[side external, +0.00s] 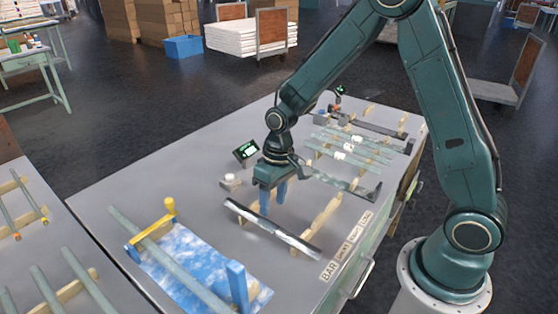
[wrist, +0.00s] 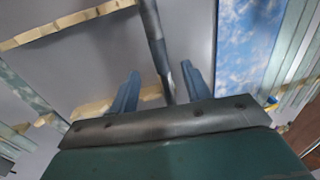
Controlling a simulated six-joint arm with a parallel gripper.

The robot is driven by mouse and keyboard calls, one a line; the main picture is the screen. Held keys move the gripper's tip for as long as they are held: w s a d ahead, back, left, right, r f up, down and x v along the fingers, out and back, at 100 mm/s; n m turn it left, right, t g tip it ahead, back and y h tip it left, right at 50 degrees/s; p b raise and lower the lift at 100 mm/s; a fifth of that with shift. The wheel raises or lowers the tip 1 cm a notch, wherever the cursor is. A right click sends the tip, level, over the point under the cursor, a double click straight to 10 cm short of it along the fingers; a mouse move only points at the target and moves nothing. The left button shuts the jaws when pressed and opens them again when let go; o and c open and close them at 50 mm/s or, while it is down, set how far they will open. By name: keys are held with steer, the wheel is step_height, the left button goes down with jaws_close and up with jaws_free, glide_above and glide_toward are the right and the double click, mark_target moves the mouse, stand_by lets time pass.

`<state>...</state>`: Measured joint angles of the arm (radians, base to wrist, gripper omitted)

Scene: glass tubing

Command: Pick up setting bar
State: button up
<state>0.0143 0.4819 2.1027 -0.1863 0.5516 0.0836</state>
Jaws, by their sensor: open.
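A long dark bar (side external: 292,241), likely the setting bar, lies across pale wooden rests near the front of the grey bench, close to a printed BAR label (side external: 328,271). Its surface has bright reflections. My gripper (side external: 273,200) points down over the bar, its blue fingers apart and empty. In the wrist view, the bar (wrist: 153,30) runs from the top edge down between the two open fingers (wrist: 160,70), a little nearer the right one. I cannot tell whether either finger touches it. Its lower end is hidden behind the gripper body.
A blue cloud-patterned mat (side external: 195,262) with a glass tube, yellow clamp (side external: 168,206) and blue post (side external: 238,284) lies to the left. Several tubes on wooden racks (side external: 350,150) lie behind right. A small display (side external: 246,151) and a white-topped box (side external: 230,181) stand near my gripper.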

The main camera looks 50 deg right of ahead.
mark_target(271, 223)
steer(key=shift+a+f, duration=0.1)
steer(key=shift+f, duration=0.6)
steer(key=shift+s+a+f, duration=0.1)
steer(key=shift+a+f, duration=0.1)
steer(key=shift+f, duration=1.1)
steer(key=shift+a+f, duration=0.2)
steer(key=shift+f, duration=1.1)
jaws_close()
